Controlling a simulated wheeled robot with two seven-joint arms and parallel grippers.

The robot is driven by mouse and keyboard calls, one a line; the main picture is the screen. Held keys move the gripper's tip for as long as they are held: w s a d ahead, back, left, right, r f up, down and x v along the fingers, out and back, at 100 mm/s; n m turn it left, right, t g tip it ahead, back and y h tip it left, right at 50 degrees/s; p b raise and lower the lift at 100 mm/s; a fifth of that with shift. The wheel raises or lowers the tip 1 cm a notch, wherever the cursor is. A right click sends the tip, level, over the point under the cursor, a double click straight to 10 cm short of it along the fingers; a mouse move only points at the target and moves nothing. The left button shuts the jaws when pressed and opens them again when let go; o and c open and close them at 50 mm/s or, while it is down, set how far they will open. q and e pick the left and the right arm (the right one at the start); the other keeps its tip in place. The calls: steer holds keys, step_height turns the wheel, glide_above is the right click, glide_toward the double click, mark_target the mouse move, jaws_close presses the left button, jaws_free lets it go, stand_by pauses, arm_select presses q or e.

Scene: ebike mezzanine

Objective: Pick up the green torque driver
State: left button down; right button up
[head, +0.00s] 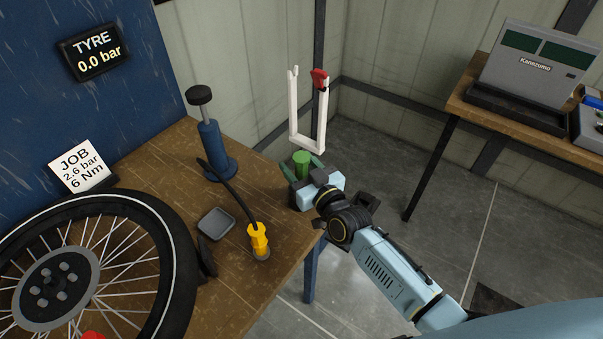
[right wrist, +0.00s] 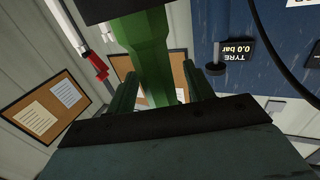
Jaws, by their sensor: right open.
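The green torque driver (head: 302,160) stands at the right edge of the wooden workbench, in front of a white U-shaped frame. My right gripper (head: 303,170) is at the driver with its jaws open, one finger on each side. In the right wrist view the driver's green body (right wrist: 147,55) shows large between the two dark green fingers (right wrist: 158,92). I cannot tell whether a finger touches it. The driver's lower part is hidden by my gripper in the head view. My left gripper is not in view.
The workbench (head: 190,150) holds a spoked wheel (head: 90,265), a blue pump (head: 213,150), a grey tray (head: 216,224) and a yellow tool (head: 258,240). The white frame (head: 308,138) rises behind the driver. A second table (head: 455,98) stands at right; floor lies between.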

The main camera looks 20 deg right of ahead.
steer(key=shift+w+a, duration=0.1)
steer(key=shift+w, duration=0.3)
steer(key=shift+r, duration=0.1)
jaws_close()
step_height(320, 180, up, 11)
steer(key=p, duration=0.3)
steer(key=shift+r, duration=0.2)
step_height(320, 180, up, 6)
steer(key=p, duration=0.6)
steer(key=shift+f, duration=0.15)
